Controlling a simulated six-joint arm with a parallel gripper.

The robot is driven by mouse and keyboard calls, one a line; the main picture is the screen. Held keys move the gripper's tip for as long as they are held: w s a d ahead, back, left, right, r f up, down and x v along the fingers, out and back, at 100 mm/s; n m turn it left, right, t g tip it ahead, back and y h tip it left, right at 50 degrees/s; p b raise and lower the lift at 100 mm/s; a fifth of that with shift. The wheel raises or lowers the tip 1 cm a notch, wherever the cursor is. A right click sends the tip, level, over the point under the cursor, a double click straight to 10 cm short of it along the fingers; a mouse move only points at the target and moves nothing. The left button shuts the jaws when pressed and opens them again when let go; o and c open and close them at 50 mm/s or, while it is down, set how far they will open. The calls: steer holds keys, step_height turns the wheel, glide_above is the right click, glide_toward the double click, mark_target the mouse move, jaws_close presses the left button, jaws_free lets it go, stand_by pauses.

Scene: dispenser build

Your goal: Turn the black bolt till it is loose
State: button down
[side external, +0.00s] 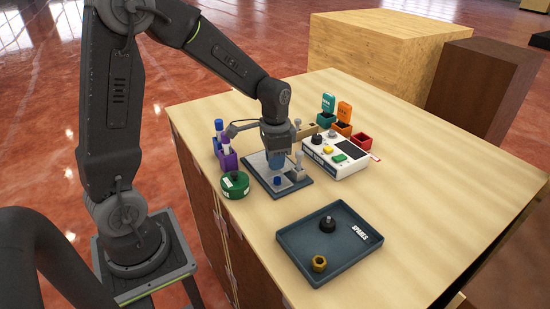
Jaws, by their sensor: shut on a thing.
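My gripper (277,158) points straight down over a grey fixture plate (297,189) near the left part of the table. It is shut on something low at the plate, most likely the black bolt. The bolt itself is hidden by the fingers, so its seating and how far it is turned cannot be seen. A small blue knob (277,181) sits at the plate's front, and an upright grey lever or post (299,162) stands at its right.
A dark tray marked SPARES (356,261) holds a black knob-like part (327,224) and a brass nut (319,263). A white control box (345,164) and colored bins (341,127) are behind right.

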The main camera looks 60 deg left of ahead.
steer(key=shift+n, duration=0.6)
steer(key=c, duration=1.1)
jaws_free()
steer(key=shift+o, duration=0.2)
step_height(320, 180, up, 14)
